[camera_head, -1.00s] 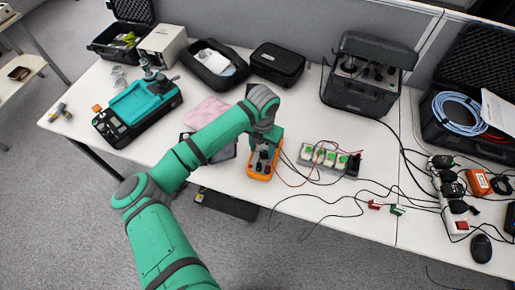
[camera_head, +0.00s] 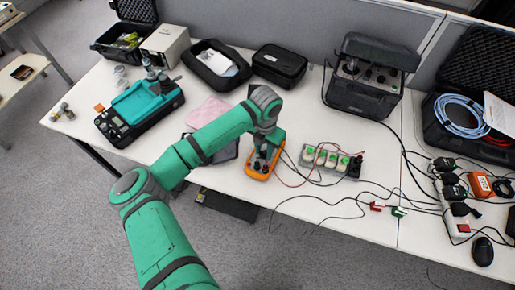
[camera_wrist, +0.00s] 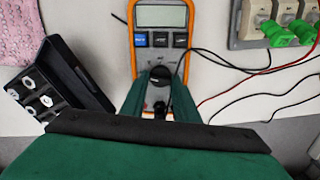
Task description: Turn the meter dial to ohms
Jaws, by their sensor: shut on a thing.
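The orange-edged meter (camera_head: 257,175) lies on the white table near its front edge, under the end of my arm. In the wrist view the meter (camera_wrist: 162,40) shows a grey screen, a row of buttons with one blue, and a round black dial (camera_wrist: 159,76) below them. My gripper (camera_wrist: 159,90) reaches down over the dial with its green fingers on either side of it, shut on it. The dial's marks and pointer are too small to read. My gripper also shows in the head view (camera_head: 265,150).
A grey block with green plugs (camera_head: 330,159) stands right of the meter, with red and black leads running nearby. A dark case with round white parts (camera_wrist: 45,90) lies left of it. A pink cloth (camera_head: 209,109) and a green-and-black device (camera_head: 140,108) are farther left.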

